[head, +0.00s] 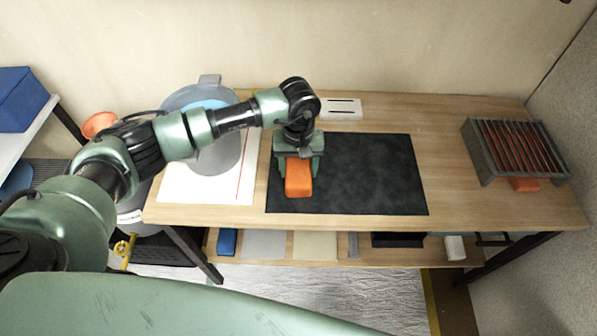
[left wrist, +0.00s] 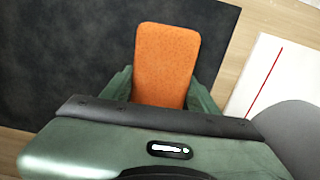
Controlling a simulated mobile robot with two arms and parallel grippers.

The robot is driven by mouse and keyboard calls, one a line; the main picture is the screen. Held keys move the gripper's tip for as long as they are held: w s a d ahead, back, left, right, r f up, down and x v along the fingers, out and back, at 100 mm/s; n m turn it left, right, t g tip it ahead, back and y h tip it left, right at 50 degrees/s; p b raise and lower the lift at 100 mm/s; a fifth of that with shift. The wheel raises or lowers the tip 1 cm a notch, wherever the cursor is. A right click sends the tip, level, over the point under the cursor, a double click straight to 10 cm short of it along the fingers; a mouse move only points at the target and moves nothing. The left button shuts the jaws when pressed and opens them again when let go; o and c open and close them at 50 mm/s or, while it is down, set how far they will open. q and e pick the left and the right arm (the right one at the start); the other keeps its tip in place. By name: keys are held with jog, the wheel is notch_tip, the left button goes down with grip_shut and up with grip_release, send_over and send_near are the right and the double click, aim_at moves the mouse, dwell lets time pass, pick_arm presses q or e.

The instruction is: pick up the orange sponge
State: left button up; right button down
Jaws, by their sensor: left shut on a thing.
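The orange sponge (head: 299,181) is a rounded block over the left part of the black mat (head: 375,180) on the wooden table. My left gripper (head: 298,163) reaches down from above with its fingers on both sides of the sponge and is shut on it. In the left wrist view the sponge (left wrist: 165,62) sticks out between the two green fingers (left wrist: 160,90). I cannot tell whether the sponge touches the mat. My right gripper is not in view.
A metal rack (head: 515,150) stands at the table's right end. A grey bucket (head: 215,150) and a white sheet (head: 205,190) with a red line are left of the mat. A white slotted plate (head: 341,108) lies behind it. The mat's right part is clear.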

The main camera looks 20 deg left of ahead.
aim_at(298, 167)
pick_arm(q)
notch_tip(298, 167, up, 20)
jog(key=b, duration=0.3)
